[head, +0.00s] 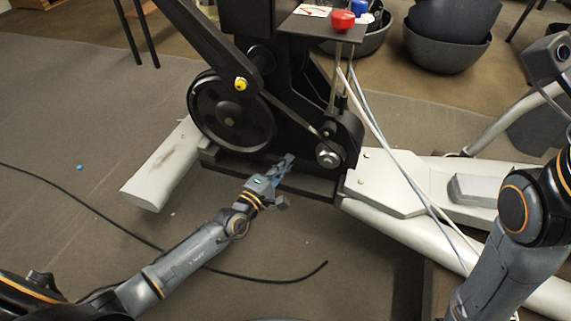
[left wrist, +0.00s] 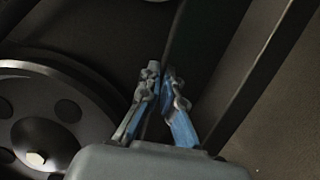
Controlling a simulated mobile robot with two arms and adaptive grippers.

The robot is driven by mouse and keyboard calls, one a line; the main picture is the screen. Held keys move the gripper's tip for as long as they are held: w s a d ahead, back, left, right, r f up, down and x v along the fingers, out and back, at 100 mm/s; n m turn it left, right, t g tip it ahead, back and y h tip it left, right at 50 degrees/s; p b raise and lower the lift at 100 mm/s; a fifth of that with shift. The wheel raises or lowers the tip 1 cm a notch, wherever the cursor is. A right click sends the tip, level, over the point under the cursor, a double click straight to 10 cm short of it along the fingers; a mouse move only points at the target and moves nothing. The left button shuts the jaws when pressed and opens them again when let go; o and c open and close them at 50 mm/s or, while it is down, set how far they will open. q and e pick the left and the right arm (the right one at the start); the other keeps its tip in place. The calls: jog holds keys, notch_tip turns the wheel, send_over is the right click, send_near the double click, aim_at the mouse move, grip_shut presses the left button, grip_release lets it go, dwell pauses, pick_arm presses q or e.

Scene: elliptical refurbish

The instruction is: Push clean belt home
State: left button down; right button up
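An elliptical machine's black drive side stands in front of me, with a large wheel (head: 231,113) and a small pulley (head: 328,156). A dark strip (head: 292,113) slants down from the crank towards the small pulley; I cannot tell whether it is the belt. My left gripper (head: 285,163) is low between the wheel and the small pulley, close to the black frame. In the left wrist view its fingertips (left wrist: 161,76) are close together with a dark strip between or behind them; whether they grip it is unclear. The large wheel (left wrist: 45,125) is at left there. My right gripper is not clearly visible.
White frame legs (head: 160,170) and a white base rail (head: 400,185) spread to both sides. Pale cables (head: 374,125) hang across the right side. A tray (head: 320,26) with a red-capped item (head: 343,19) is above. A black cord (head: 270,279) lies on the floor.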

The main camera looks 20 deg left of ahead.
pick_arm(q)
jog(key=c, duration=1.4)
grip_release()
jog(key=shift+c, duration=0.2)
jog(key=v, duration=1.2)
